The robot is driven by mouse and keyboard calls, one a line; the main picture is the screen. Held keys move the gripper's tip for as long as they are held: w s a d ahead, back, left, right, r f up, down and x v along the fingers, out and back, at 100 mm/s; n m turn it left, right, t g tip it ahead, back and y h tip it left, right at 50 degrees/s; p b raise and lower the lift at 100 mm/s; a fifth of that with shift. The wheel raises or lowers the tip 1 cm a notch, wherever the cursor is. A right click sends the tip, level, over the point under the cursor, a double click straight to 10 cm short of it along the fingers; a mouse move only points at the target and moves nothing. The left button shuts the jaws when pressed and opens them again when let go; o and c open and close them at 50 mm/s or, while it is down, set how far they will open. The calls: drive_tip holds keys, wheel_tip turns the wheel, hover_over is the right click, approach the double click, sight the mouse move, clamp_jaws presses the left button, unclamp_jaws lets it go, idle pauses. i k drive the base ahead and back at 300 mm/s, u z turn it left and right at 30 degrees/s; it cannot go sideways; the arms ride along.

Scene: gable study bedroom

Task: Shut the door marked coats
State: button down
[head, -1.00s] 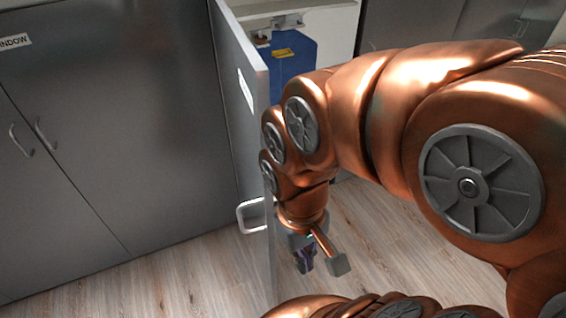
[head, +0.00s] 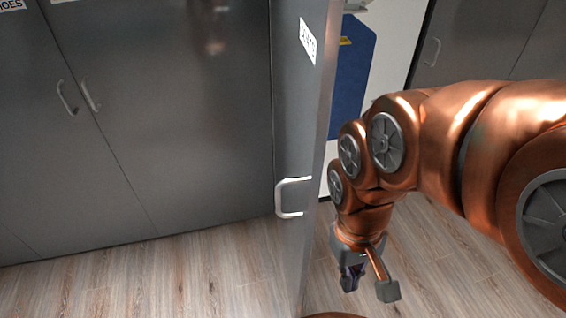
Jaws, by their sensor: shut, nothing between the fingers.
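An open grey door (head: 289,120) stands out from the cabinet row and is seen nearly edge-on. It bears a white label (head: 308,41), too slanted to read surely, and a pale bar handle (head: 292,197) on its left-facing side. My gripper (head: 367,287) hangs low over the floor to the right of the door, on the side of the open compartment. It is shut and empty and looks apart from the door and its handle.
A blue item (head: 352,75) with a yellow mark is in the white-walled space behind the door. Shut grey cabinets (head: 170,110) with handles line the left, and another (head: 480,45) stands at right. Wood floor (head: 190,275) in front is clear.

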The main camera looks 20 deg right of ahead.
sight(305, 34)
drive_tip(key=u, duration=0.55)
drive_tip(key=k, duration=1.25)
drive_tip(key=u, duration=0.75)
drive_tip(key=i, duration=0.85)
drive_tip(key=u, duration=0.4)
